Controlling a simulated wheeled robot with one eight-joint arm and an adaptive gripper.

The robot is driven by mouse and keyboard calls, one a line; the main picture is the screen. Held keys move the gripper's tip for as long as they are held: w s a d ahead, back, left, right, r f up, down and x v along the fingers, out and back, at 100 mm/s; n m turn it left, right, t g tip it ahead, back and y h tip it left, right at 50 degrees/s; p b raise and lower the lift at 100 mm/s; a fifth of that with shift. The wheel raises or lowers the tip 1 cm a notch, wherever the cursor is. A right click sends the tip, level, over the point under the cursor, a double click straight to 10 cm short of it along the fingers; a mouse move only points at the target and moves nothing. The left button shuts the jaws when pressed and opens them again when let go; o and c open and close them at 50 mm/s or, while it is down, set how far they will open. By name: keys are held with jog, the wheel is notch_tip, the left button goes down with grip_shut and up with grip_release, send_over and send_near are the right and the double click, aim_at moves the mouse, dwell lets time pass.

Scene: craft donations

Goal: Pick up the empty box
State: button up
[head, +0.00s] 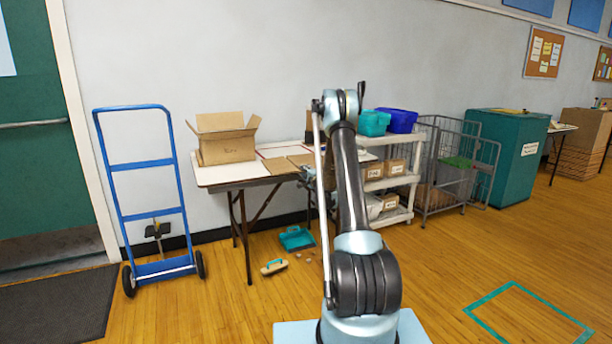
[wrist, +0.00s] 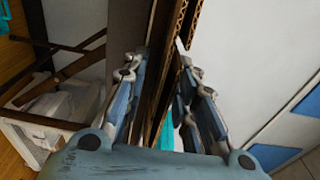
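The inside of the box is hidden. My gripper (head: 308,174) is at the table's right part, well right of the box and partly hidden by my arm. In the wrist view my gripper (wrist: 160,75) has its fingers apart. Brown cardboard with corrugated edges (wrist: 187,45) runs between and beyond them. I cannot tell which piece it is, or whether the fingers touch it.
Flat cardboard (head: 281,165) lies on the table (head: 225,174). A blue hand truck (head: 143,165) stands left of it. A teal dustpan (head: 296,238) and a brush (head: 274,267) are on the floor. A white cart (head: 390,182) with bins stands right. Open floor lies in front.

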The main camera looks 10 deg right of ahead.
grip_shut()
dwell(0.3)
jog(key=shift+r, duration=1.25)
jog(key=shift+s, duration=0.1)
jog(key=s+d+r, duration=0.1)
jog(key=s+r, duration=0.1)
jog(key=s, duration=0.4)
jog(key=s+d+r, duration=0.2)
jog(key=s+r, duration=0.1)
jog(key=s, duration=0.4)
jog(key=shift+s, duration=0.25)
jog(key=shift+d, duration=0.1)
